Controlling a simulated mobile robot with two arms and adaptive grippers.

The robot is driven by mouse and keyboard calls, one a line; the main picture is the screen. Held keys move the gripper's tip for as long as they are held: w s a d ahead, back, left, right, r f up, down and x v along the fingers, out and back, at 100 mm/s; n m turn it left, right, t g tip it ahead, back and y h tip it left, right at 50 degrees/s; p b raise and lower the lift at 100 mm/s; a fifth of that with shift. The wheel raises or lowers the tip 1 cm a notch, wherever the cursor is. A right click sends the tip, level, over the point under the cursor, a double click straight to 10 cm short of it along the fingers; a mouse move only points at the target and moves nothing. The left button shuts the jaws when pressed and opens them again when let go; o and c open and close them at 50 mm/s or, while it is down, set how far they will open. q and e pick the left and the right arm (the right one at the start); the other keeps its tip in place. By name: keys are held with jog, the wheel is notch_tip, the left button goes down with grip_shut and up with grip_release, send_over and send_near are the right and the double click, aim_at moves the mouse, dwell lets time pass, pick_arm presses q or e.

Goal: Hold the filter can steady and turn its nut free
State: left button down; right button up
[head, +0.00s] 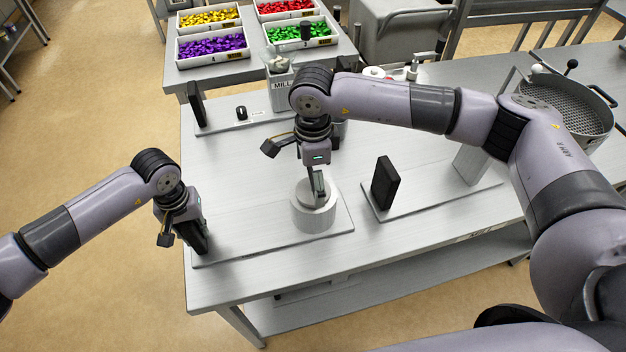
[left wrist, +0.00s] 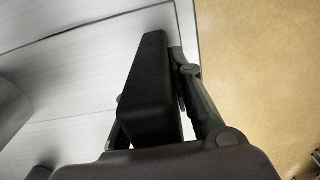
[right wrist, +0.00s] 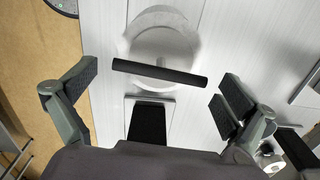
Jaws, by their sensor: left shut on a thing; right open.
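The filter can (head: 313,216), a pale cylinder, stands on a flat base plate (head: 345,222) on the table. Its round top (right wrist: 160,42) shows in the right wrist view, with a dark bar (right wrist: 160,73) across it, seemingly the nut's handle. My right gripper (head: 318,190) points down over the can. Its open fingers (right wrist: 158,95) lie beyond either end of the bar, without visible contact. My left gripper (head: 198,238) is shut on the upright black slab (left wrist: 150,90) at the plate's left end. The slab is mostly hidden in the head view.
A second plate (head: 430,195) to the right carries a black slab (head: 385,183) and a pale block (head: 475,165). The mill (head: 281,90) stands behind the can. Bins of coloured pieces (head: 213,47) are at the back. Bare tabletop (head: 240,165) lies left of the can.

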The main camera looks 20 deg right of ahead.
pick_arm(q)
jog(key=shift+s+a+f, duration=0.1)
jog(key=shift+s+f, duration=0.15)
jog(key=shift+f, duration=0.1)
pick_arm(e)
notch_tip(320, 180, up, 10)
jog(key=shift+s, duration=0.2)
jog(key=shift+r, duration=0.1)
pick_arm(q)
jog(key=c, duration=1.9)
grip_release()
jog(key=o, duration=0.4)
jog(key=shift+w, duration=0.25)
jog(key=shift+o, duration=0.9)
jog(key=shift+r, duration=0.15)
pick_arm(e)
jog(key=shift+w, duration=0.2)
pick_arm(q)
jog(key=shift+w+r, duration=0.1)
